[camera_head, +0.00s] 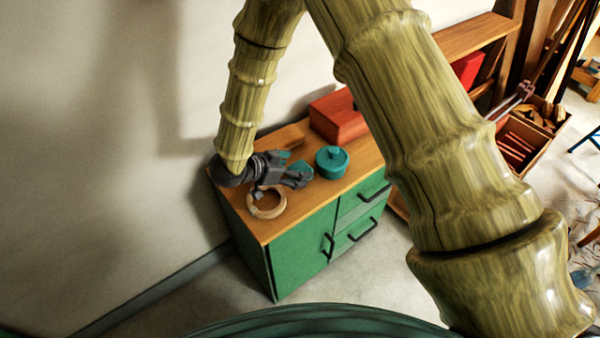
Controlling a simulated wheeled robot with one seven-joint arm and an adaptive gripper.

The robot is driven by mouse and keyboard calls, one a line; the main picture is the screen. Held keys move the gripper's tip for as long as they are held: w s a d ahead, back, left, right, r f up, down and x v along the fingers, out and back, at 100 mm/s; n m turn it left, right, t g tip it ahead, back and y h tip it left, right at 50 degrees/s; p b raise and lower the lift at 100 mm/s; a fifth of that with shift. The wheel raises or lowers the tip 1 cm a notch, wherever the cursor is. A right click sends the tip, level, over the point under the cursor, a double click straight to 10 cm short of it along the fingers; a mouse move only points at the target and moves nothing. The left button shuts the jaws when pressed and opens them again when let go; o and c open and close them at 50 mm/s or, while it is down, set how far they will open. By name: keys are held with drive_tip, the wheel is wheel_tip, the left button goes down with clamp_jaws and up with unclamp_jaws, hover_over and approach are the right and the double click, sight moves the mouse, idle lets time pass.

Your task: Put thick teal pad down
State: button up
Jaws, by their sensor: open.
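My gripper (304,178) is open, low over the wooden top of the green cabinet (250,217). A small flat teal piece (302,167), likely the thick teal pad, shows right by the fingers, partly hidden by them. I cannot tell whether the fingers touch it or whether it lies flat on the top. A round teal lidded pot (332,160) stands just right of the gripper.
A pale wooden ring (267,203) lies near the front left edge, close below my gripper. A red box (338,118) stands at the back. The top right of the front edge is clear. A crate (525,140) stands farther right on the floor.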

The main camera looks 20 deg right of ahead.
sight(298, 168)
drive_tip(key=shift+x, duration=1.6)
drive_tip(key=c, duration=1)
drive_tip(key=shift+o, duration=0.2)
